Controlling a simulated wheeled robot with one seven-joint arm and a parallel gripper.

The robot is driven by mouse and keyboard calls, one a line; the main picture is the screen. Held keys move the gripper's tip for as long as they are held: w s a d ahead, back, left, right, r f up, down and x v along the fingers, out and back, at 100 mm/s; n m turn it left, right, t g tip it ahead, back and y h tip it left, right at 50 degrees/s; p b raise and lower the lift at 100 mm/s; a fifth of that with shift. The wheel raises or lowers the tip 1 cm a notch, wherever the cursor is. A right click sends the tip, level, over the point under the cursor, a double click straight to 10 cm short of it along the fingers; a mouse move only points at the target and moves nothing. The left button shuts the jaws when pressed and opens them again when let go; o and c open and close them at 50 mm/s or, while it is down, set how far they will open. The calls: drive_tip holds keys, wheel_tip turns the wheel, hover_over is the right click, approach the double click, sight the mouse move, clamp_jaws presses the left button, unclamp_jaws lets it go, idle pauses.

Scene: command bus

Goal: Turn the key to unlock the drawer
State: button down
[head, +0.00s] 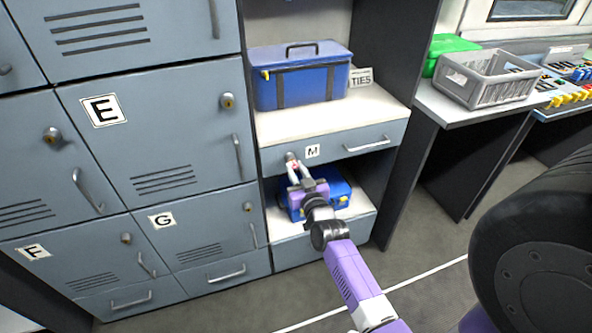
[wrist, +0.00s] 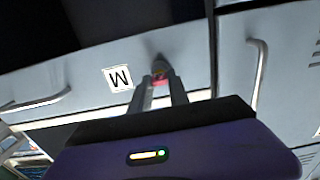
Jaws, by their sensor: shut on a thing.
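The drawer (head: 340,139) marked M is a grey-blue front under the shelf, with a bar handle (head: 368,144) at its right; it looks closed. Its lock with the key (head: 290,156) is at the left end of the front. My gripper (head: 294,168) reaches up to it with its fingers closed on the key. The wrist view shows the drawer front (wrist: 90,72) upside down, with my fingertips (wrist: 160,82) at the key (wrist: 160,68). The key is small and mostly hidden by the fingers, so its angle cannot be told.
Grey lockers (head: 170,130) with locks and handles stand at the left. A blue toolbox (head: 303,85) sits on the shelf above the drawer, and another blue case (head: 335,192) is below, behind my gripper. A grey crate (head: 482,85) is on the right counter.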

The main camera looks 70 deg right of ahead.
drive_tip(key=shift+m, duration=0.5)
drive_tip(key=c, duration=1.2)
unclamp_jaws()
drive_tip(key=shift+o, duration=0.2)
drive_tip(key=shift+p+v, duration=0.65)
drive_tip(key=shift+v, duration=0.8)
drive_tip(key=p+v, duration=0.2)
drive_tip(key=v, duration=0.5)
drive_tip(key=shift+d, duration=0.1)
